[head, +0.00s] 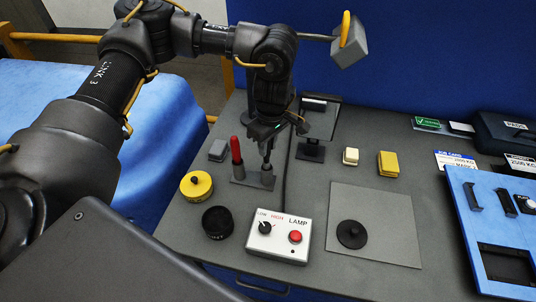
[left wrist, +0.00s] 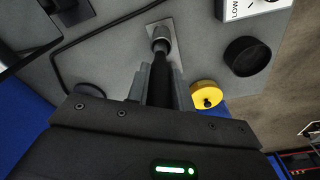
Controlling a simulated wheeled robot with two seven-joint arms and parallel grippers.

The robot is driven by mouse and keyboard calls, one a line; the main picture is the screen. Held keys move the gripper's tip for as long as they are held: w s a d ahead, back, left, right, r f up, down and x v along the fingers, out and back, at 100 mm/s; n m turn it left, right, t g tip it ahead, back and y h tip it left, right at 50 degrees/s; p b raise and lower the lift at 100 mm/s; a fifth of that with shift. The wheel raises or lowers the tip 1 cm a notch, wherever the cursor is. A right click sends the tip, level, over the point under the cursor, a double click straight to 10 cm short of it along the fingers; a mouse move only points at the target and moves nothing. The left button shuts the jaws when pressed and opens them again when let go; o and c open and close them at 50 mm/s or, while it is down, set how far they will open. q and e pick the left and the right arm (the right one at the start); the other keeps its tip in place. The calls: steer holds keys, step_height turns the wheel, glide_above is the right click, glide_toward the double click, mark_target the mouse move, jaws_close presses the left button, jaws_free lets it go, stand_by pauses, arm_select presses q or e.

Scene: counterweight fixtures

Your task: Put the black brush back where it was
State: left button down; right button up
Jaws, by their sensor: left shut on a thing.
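My left gripper (head: 267,150) points straight down over the small grey holder plate (head: 246,182) and is shut on the black brush (left wrist: 159,85). In the left wrist view the brush's dark handle runs between the two fingers. Its far end meets a short grey cup (head: 267,177) on the plate; I cannot tell how deep it sits in it. A red-handled tool (head: 236,151) stands upright at the left of the same plate, close beside the gripper. My right gripper is not in view.
A yellow round tin (head: 196,185), a black round cup (head: 218,222) and the lamp box (head: 278,239) stand close to the holder. A grey mat (head: 390,220) carries a black knobbed disc (head: 352,234). A blue tray (head: 466,220) lies at the right.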

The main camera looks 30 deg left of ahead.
mark_target(267, 162)
arm_select(q)
step_height(267, 162, down, 4)
steer(key=shift+s+r+p, duration=0.15)
steer(key=shift+r+p, duration=0.05)
steer(key=shift+p, duration=0.3)
steer(key=shift+f, duration=0.25)
steer(key=shift+d, duration=0.1)
steer(key=shift+f, duration=0.15)
steer(key=c, duration=1.2)
jaws_free()
steer(key=shift+c, duration=0.2)
